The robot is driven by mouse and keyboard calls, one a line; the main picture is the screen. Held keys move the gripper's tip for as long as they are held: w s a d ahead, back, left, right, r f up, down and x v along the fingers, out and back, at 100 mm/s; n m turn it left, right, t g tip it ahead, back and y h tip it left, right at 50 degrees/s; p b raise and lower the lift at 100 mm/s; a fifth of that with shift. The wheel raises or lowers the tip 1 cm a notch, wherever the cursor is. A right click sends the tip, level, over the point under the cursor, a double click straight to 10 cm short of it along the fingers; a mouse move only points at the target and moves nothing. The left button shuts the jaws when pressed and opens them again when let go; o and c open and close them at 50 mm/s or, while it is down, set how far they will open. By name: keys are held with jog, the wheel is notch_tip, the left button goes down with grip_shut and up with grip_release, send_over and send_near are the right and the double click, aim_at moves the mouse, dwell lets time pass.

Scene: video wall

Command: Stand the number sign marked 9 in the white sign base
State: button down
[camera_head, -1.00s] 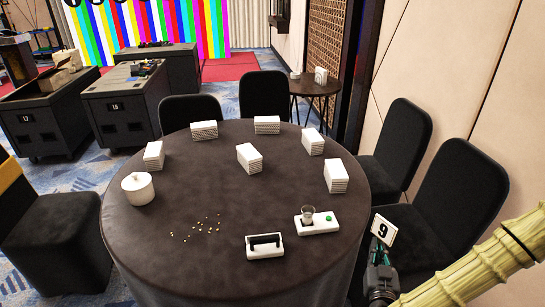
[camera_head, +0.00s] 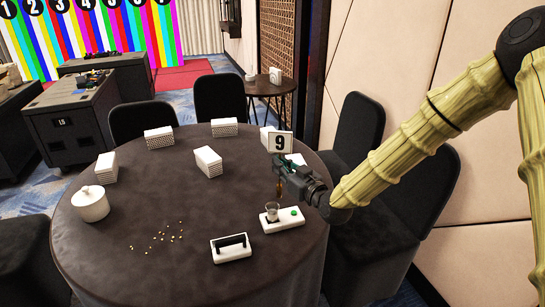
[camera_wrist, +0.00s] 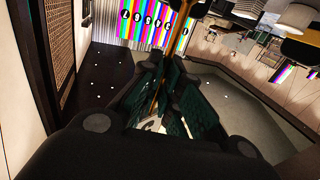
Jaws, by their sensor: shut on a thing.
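The number sign marked 9 (camera_head: 280,142) is a white square plate with a dark border, upright above the table's right side. My gripper (camera_head: 280,172) is shut on its thin stem, whose brownish lower end shows below the jaws. In the wrist view, an orange-brown stem (camera_wrist: 155,103) runs between the dark green finger pads. A white slab (camera_head: 291,222) with a clear cup-like socket (camera_head: 272,211) and a green dot looks like the sign base.
The table's middle is clear.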

notch_tip(320, 180, up, 4)
jog(key=w+a+n+g+y, duration=0.1)
jog(key=w+a, duration=0.1)
notch_tip(320, 180, down, 13)
jog(key=b, duration=0.7)
jog(key=shift+a, duration=0.2)
dwell(1.0)
jog(key=shift+s+f+b, duration=0.1)
jog(key=shift+f+b, duration=1.4)
jog(key=shift+f, duration=0.65)
dwell(0.6)
jog(key=c, duration=1.5)
grip_release()
jog(key=shift+c, duration=0.2)
jog(key=v, duration=1.2)
jog(key=shift+d, duration=0.1)
